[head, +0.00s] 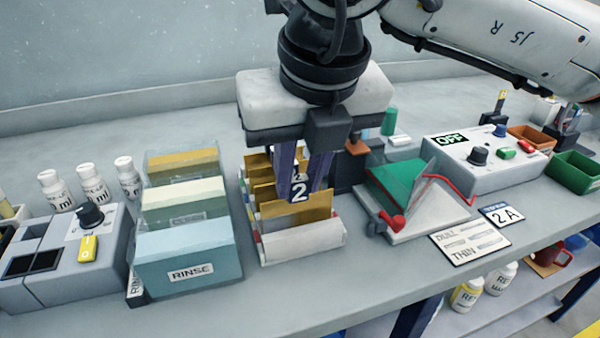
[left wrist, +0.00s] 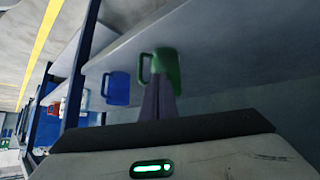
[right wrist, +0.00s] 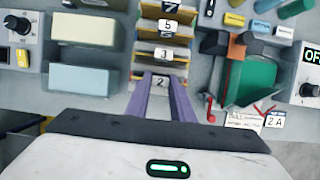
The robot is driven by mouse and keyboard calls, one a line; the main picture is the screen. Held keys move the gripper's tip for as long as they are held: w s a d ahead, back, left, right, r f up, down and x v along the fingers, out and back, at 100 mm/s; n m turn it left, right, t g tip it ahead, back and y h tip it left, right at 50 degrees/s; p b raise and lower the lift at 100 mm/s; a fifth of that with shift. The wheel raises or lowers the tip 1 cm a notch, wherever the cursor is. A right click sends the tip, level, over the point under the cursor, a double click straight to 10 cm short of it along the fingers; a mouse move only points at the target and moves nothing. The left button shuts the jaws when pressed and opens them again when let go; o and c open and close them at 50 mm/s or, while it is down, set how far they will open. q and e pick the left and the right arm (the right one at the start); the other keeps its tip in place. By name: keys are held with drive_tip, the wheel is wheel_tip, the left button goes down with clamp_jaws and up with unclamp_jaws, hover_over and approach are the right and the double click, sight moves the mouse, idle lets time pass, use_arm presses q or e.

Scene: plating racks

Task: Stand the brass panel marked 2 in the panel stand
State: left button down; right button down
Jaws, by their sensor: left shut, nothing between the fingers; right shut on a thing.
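The brass panel marked 2 (head: 272,211) is upright at the front of the panel stand (head: 302,241). My right gripper (head: 301,184) is shut on it from above. In the right wrist view the panel's label (right wrist: 160,82) shows between the fingertips. The panel's lower edge is hidden behind the stand's pale front, so I cannot tell whether it is fully seated. Other brass panels, marked 3 (right wrist: 163,54), 5 (right wrist: 167,25) and 7 (right wrist: 170,7), stand behind it. My left gripper (left wrist: 161,88) is shut and empty, near a green mug.
The rinse tank (head: 189,270) stands close left of the stand. A green and white sloped fixture (head: 432,215) with red parts is close right. The control box marked OFF (head: 480,160) is further right. In the left wrist view, a green mug (left wrist: 168,68) and blue mug (left wrist: 117,88) show by a shelf.

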drive_tip(key=c, duration=1.5)
unclamp_jaws()
drive_tip(key=shift+o, duration=0.2)
drive_tip(key=v, duration=1)
drive_tip(key=shift+r+p, duration=0.15)
drive_tip(key=shift+p, duration=0.2)
drive_tip(key=shift+s, duration=0.1)
